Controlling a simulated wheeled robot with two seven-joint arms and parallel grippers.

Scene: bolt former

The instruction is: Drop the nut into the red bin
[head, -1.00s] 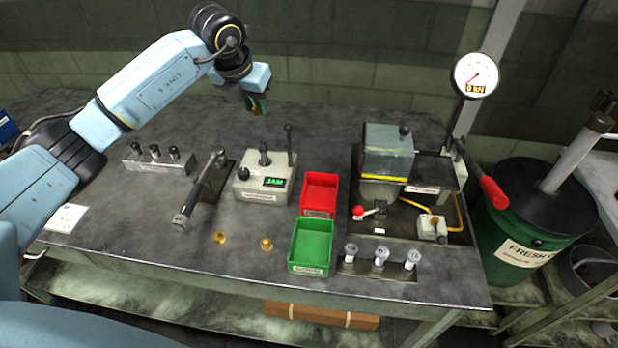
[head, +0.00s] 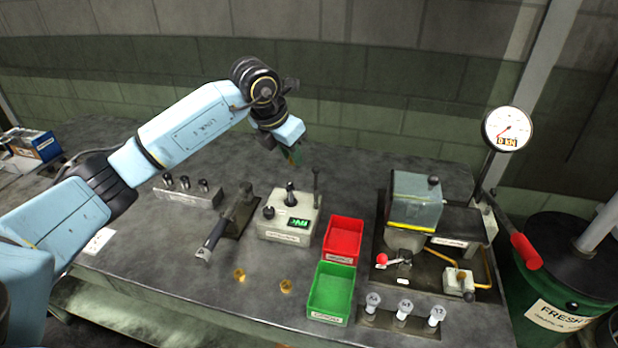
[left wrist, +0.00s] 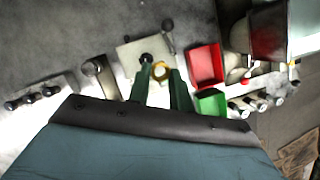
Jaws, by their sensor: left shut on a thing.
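My left gripper (head: 294,155) hangs above the back of the bench, behind the grey gauge box. In the left wrist view its green fingers (left wrist: 160,82) are shut on a gold nut (left wrist: 161,70) at their tips. In the head view the nut is too hidden by the fingers to make out. The red bin (head: 343,241) stands on the bench, in front and to the right of the gripper. It looks empty, and it also shows in the left wrist view (left wrist: 206,64), right of the fingers. My right gripper is not in view.
A green bin (head: 331,292) stands in front of the red bin. The gauge box (head: 290,222) with upright levers is left of it, a press (head: 415,200) right. Two gold nuts (head: 239,274) (head: 287,286) lie on the bench front. A row of posts (head: 188,192) stands left.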

